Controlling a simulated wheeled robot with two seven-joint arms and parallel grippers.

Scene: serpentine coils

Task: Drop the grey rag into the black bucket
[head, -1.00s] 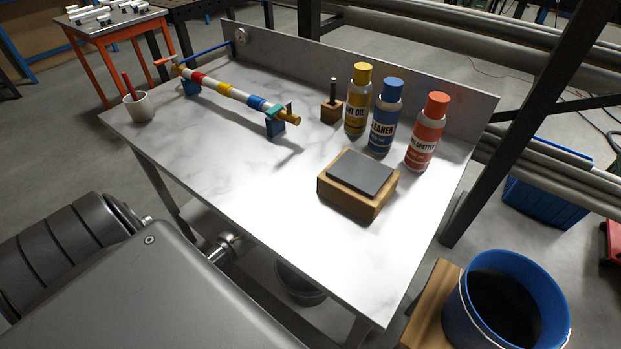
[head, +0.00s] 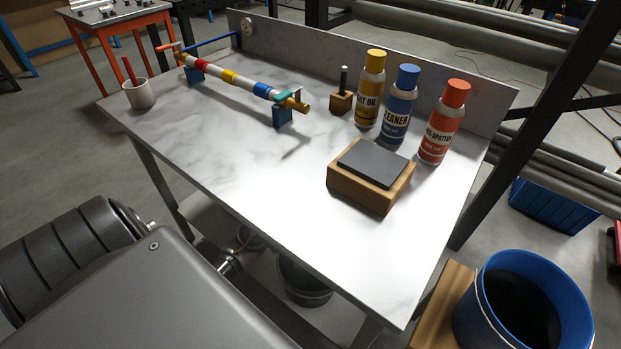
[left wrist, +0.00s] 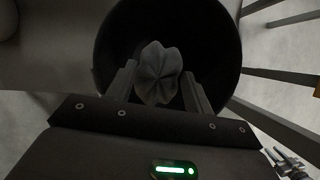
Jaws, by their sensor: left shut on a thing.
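The black bucket (head: 306,293) stands on the floor below the front edge of the marble-topped table, partly hidden by the table in the head view. In the left wrist view the round dark bucket (left wrist: 222,50) opens behind my left gripper (left wrist: 158,78). The gripper is shut on the grey rag (left wrist: 158,62), which is bunched between the two fingers. The rag lies within the outline of the bucket's opening; its exact height over the bucket is hard to tell. The left gripper is hidden in the head view. My right gripper is in no view.
The marble tabletop (head: 260,180) holds a striped bar, a white cup (head: 139,94), three bottles (head: 398,105) and a wooden block with a grey pad (head: 372,180). A blue bucket (head: 485,312) stands at the lower right beside wood. Table legs and rails flank the black bucket.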

